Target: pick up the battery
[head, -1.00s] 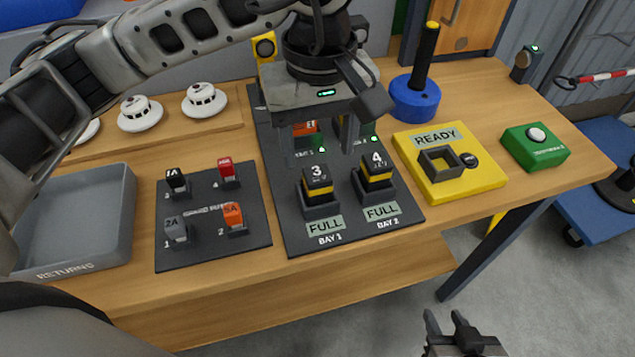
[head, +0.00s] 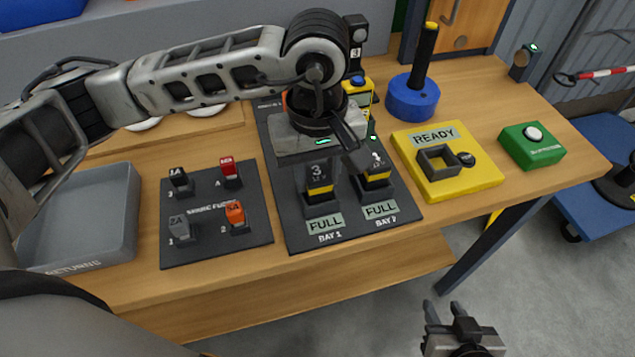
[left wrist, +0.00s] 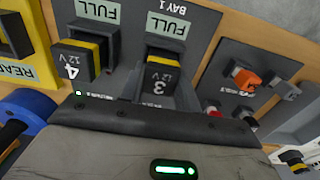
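Two black batteries with yellow bands stand upright in the bay block: battery 3 (head: 320,182) in Bay 1 and battery 4 (head: 377,178) in Bay 2. They also show in the left wrist view, battery 3 (left wrist: 163,68) in the middle and battery 4 (left wrist: 80,60) to its left. My left gripper (head: 325,158) hangs just above and behind them in the head view, overlapping their tops. My right gripper (head: 443,314) is open and empty over the floor, in front of the table.
A fuse panel (head: 203,205) and a grey returns tray (head: 122,220) lie left of the bays. A yellow READY block (head: 470,188), a blue base with a black post (head: 414,98) and a green button box (head: 532,148) stand to the right.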

